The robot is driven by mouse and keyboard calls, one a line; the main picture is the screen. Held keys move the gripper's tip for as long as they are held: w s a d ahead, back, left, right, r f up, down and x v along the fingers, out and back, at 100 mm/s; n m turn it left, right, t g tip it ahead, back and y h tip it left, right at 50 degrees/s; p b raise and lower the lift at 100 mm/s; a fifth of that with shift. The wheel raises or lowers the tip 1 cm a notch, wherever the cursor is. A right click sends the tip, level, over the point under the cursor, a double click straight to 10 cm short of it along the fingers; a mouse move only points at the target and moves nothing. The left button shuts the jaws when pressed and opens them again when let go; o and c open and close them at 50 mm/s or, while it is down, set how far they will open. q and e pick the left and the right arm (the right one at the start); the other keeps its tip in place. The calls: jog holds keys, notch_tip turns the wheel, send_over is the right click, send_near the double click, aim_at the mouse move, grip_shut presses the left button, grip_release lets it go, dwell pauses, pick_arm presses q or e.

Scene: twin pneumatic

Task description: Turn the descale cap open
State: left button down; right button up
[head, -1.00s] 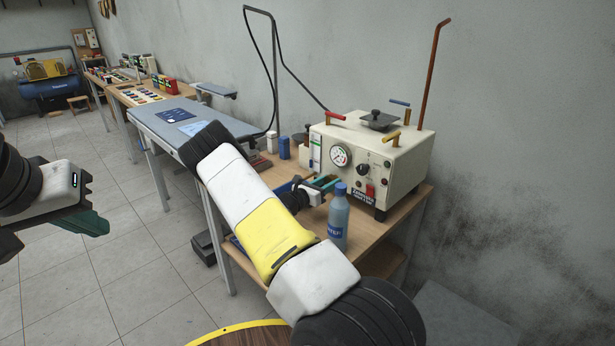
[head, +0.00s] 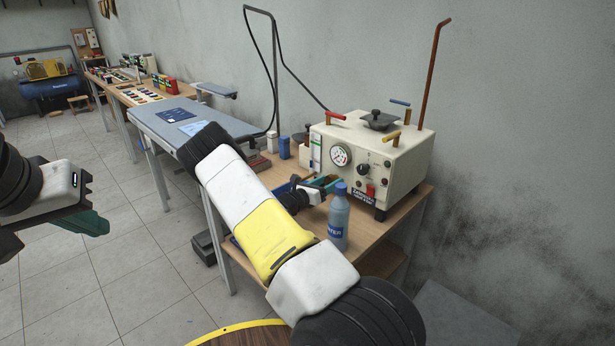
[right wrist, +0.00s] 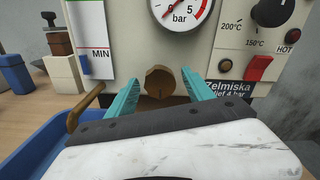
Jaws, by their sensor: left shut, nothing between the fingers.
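The descale cap, a brown brass-coloured knob (right wrist: 160,82), sits low on the front of the cream boiler (head: 395,165), below the gauge. It shows in the right wrist view; in the head view I cannot make it out behind my gripper. My right gripper (right wrist: 161,82) has its teal fingers on either side of the cap, with small gaps visible, so it looks open around the cap and not clamped. It also shows in the head view (head: 332,183) at the boiler front. My left gripper (head: 104,226) is shut and empty over the floor at the left.
A blue water bottle (head: 338,220) stands close to my right arm on the wooden table. A blue bin (right wrist: 32,150) lies below the boiler front, with a brass-coloured bent spout (right wrist: 84,108) beside the fingers. A red switch (right wrist: 258,68) is to the right.

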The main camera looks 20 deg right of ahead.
jog(key=v, duration=0.7)
jog(key=shift+a, duration=0.4)
jog(key=shift+s, duration=0.15)
